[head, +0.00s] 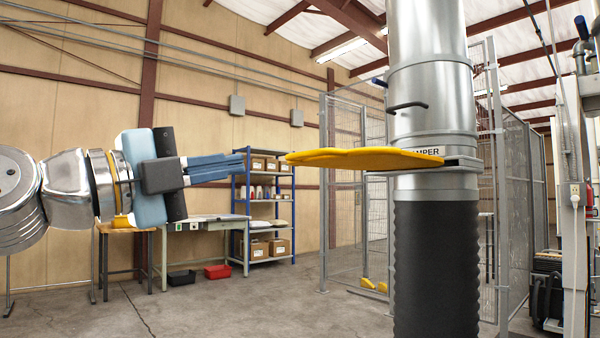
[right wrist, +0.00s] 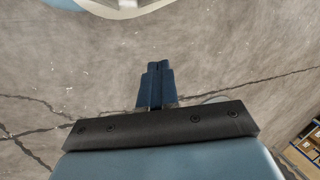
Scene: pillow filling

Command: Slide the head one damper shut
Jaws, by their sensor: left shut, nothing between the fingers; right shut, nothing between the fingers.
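The damper is a yellow plate (head: 350,158) that sticks out to the left from a slot in a vertical metal duct (head: 428,100). A label reading "MPER" in its visible part sits just above the slot. My left gripper (head: 243,166) comes in from the left and is shut and empty. Its fingertips point at the plate's left end, with a gap between them in the picture. My right gripper (right wrist: 157,66) shows only in the right wrist view, shut and empty over bare floor. The part of the plate inside the duct is hidden.
A black ribbed hose (head: 436,270) hangs below the duct. A small dark handle (head: 408,106) sticks out above the slot. A wire mesh fence (head: 345,190) stands behind. A shelf (head: 269,205) and workbenches stand by the far wall.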

